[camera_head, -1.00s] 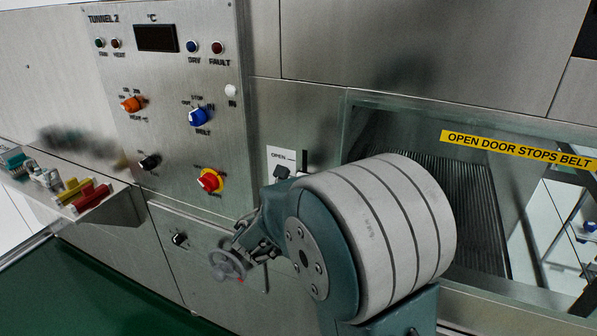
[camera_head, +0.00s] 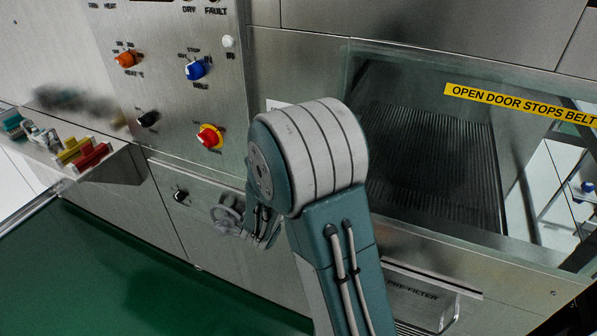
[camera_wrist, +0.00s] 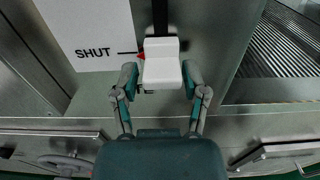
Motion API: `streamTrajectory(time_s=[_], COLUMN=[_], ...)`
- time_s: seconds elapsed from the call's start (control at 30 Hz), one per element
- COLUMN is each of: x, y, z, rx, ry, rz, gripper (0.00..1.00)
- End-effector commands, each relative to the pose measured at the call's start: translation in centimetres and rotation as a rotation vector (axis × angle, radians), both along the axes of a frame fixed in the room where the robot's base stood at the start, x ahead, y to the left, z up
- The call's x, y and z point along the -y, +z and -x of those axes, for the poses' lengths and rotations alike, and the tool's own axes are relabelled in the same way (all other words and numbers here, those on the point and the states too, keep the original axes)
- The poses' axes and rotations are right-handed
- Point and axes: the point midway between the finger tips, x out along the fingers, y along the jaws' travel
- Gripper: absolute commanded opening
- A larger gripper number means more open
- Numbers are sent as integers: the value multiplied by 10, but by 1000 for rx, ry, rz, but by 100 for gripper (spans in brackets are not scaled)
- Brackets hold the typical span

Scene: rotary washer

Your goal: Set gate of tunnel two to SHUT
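The gate's light grey handle (camera_wrist: 161,62) shows in the wrist view, at the lower end of a black vertical slot (camera_wrist: 160,14). A small red pointer beside it lies level with the line marked SHUT on the white label (camera_wrist: 92,30). My gripper (camera_wrist: 158,82) is open, with one finger on each side of the handle's lower part. Gaps seem to show between the fingers and the handle. In the head view my arm hides the gripper, the handle and most of the label; only the label's top edge (camera_head: 277,104) shows.
A handwheel (camera_head: 228,213) sticks out low on the steel front. The control panel with a red knob on a yellow ring (camera_head: 210,137) is at left. A windowed opening with a ribbed belt (camera_head: 435,165) is at right. A pre-filter drawer (camera_head: 415,295) is below it.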

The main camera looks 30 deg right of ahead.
Motion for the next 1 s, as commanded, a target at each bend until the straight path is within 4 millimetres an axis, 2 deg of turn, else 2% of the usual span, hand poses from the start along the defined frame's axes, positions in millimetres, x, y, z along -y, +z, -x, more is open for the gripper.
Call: streamTrajectory(time_s=[0.47, 1.0], x=[-4, -83], y=[3, 1], z=[3, 62], rx=[6, 4], ry=[-2, 2], rz=[4, 3], gripper=[77, 77])
